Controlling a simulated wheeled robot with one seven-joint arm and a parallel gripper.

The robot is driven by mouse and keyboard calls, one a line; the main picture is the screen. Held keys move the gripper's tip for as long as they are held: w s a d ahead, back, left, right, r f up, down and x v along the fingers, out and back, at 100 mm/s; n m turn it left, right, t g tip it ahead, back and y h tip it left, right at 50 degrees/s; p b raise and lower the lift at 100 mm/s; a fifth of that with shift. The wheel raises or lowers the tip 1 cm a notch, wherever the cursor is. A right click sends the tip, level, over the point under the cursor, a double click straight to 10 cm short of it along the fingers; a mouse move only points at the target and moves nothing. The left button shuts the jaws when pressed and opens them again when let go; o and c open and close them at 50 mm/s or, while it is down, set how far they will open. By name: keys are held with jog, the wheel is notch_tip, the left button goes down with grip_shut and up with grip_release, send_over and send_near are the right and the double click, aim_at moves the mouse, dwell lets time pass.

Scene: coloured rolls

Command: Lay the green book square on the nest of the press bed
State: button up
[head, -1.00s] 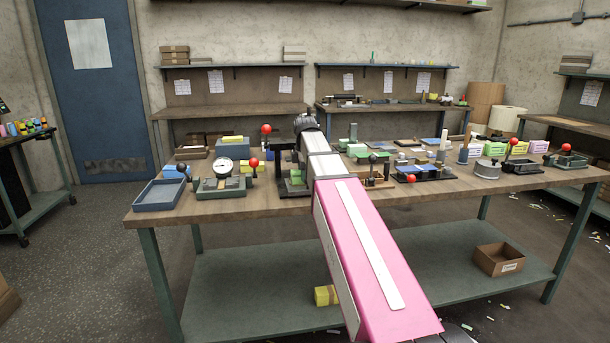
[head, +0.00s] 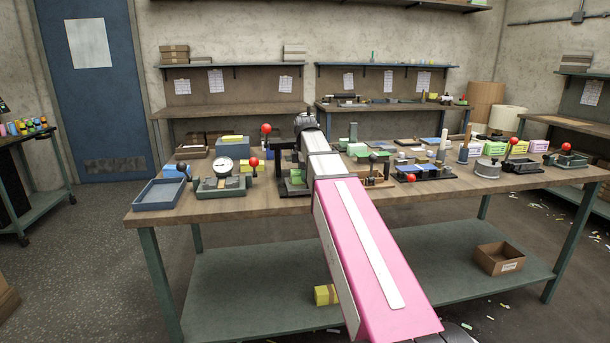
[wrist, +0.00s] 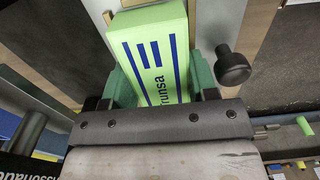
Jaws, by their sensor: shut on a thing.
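The green book (wrist: 150,50), pale green with dark blue stripes and lettering, shows in the wrist view. My gripper (wrist: 160,82) is shut on it, with a teal finger on each side. The book's far end extends out past the fingers toward the top of the picture. In the head view my gripper is mostly hidden behind my arm, above the front part of the bench, beside a dark press with a red ball knob (head: 266,128). A little green shows there, but I cannot tell whether it is the book. The nest is not clearly visible, nor is contact beneath the book.
A black knob (wrist: 233,66) stands close to the right of the book. A dial gauge fixture (head: 224,172) and a blue tray (head: 160,193) are on the bench to the left. Several small fixtures crowd the bench to the right. The front bench edge is mostly clear.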

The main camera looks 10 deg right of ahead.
jog(key=o, duration=0.9)
jog(key=shift+r, duration=0.2)
jog(key=shift+r, duration=2.8)
